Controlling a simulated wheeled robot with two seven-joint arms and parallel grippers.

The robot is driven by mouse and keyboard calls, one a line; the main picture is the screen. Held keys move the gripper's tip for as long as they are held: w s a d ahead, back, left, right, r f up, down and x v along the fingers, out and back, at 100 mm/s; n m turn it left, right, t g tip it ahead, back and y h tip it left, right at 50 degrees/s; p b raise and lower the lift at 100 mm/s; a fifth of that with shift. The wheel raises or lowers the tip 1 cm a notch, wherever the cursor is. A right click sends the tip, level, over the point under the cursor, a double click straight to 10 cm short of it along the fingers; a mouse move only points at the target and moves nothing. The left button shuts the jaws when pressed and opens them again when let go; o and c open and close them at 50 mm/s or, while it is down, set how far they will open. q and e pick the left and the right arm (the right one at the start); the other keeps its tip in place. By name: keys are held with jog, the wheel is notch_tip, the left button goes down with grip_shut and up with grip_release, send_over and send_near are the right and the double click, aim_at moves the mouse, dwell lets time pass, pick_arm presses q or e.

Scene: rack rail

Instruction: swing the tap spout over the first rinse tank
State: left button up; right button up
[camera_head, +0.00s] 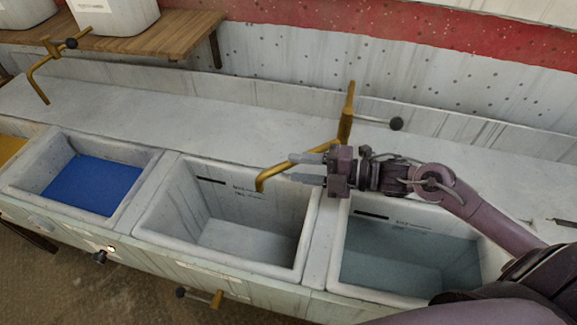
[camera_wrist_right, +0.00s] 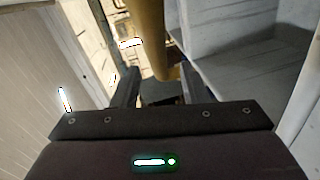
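A brass tap (camera_head: 346,118) stands behind the row of tanks, with a black-knobbed lever to its right. Its bent spout (camera_head: 268,177) reaches left and forward, its tip above the right rear of the middle tank (camera_head: 163,233). My right gripper (camera_head: 300,168) is at the spout, its two fingers apart. In the right wrist view the brass pipe (camera_wrist_right: 150,35) lies in line with the gap between the fingers; contact is not clear. The right tank (camera_head: 327,275) holds greyish water. Dark lettering inside the middle and right tanks is too small to read. My left gripper is out of view.
A left tank (camera_head: 152,170) holds blue liquid. A second brass tap (camera_head: 40,80) stands at the back left, below a wooden shelf (camera_head: 180,35) with white containers. The back ledge is mostly clear.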

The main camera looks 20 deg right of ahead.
jog(key=shift+v, duration=1.95)
